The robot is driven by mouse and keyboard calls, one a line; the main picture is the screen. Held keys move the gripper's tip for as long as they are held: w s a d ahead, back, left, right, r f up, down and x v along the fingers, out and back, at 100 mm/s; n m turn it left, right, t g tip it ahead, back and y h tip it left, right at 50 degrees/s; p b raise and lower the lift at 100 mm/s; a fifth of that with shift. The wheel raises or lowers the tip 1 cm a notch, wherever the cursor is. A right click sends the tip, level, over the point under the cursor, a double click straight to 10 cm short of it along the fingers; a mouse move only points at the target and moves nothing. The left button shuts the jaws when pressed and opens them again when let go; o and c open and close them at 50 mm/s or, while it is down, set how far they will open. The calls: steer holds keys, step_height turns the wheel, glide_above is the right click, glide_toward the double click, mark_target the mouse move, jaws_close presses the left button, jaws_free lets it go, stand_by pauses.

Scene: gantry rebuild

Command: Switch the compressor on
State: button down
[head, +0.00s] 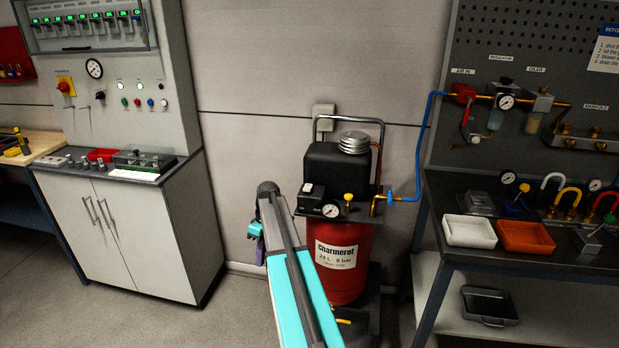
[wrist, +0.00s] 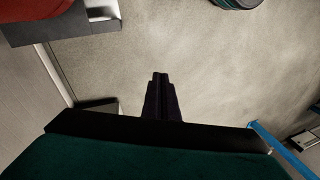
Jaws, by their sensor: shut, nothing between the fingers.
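The compressor has a red tank (head: 343,262) labelled "Charmerot" with a black motor housing (head: 338,172) on top. A small dark box with a white top, perhaps its switch (head: 309,194), sits at the front left of the housing, beside a round gauge (head: 331,210) and a yellow knob (head: 349,197). The switch position is too small to tell. My gripper (wrist: 160,76) is shut and empty, over bare floor in the wrist view. In the head view my teal arm hides most of it; a purple part (head: 255,229) shows left of the compressor, apart from it.
A grey cabinet with a control panel (head: 129,67) stands at the left. A dark workbench (head: 460,241) with trays and fittings stands at the right. A blue hose (head: 425,150) links the compressor to the wall board. Floor between cabinet and compressor is clear.

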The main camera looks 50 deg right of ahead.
steer(key=s+d+r+n+t+p, duration=0.1)
steer(key=d+r, duration=0.7)
steer(key=r, duration=0.4)
steer(key=s+d+r+t+p, duration=0.1)
steer(key=s+d+r+p, duration=0.1)
steer(key=d+r, duration=0.6)
steer(key=s+d+r+n+t+p, duration=0.1)
steer(key=d+r, duration=0.7)
steer(key=r, duration=0.8)
steer(key=shift+s+d+r+n+h, duration=0.2)
steer(key=shift+d+r+n+h, duration=0.1)
steer(key=shift+d+r+h, duration=0.1)
steer(key=shift+a+f+p, duration=0.1)
steer(key=shift+f+p, duration=0.1)
steer(key=shift+p, duration=0.15)
steer(key=p, duration=0.4)
glide_above(307, 188)
steer(key=f, duration=1)
steer(key=shift+s+d+f, duration=0.3)
steer(key=shift+s+f, duration=0.1)
steer(key=shift+f+p, duration=0.55)
steer(key=shift+f, duration=0.7)
steer(key=shift+s+a, duration=0.1)
